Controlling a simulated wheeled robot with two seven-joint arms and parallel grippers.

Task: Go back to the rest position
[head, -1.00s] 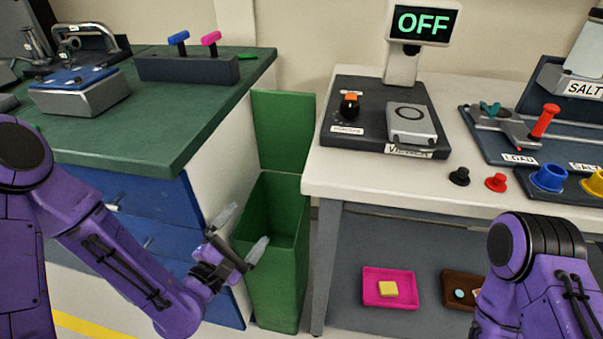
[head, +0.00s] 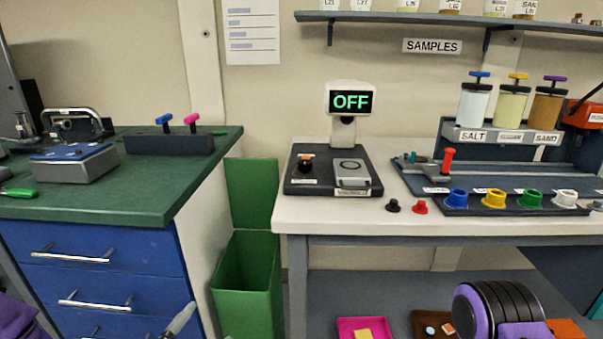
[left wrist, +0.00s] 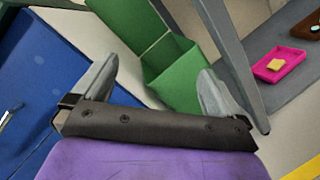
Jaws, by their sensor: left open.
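My left gripper (left wrist: 155,88) is open and empty in the left wrist view, its two grey fingers wide apart. In the head view only a fingertip of my left gripper (head: 180,320) shows at the bottom edge, in front of the blue drawers. A piece of my right arm (head: 500,312) shows at the bottom right of the head view; its gripper is out of the picture.
A green open bin (head: 246,285) stands between the blue drawer cabinet (head: 100,258) and the white table (head: 330,215). It also shows ahead of the left gripper in the left wrist view (left wrist: 180,75). A pink tray (head: 345,326) lies under the table.

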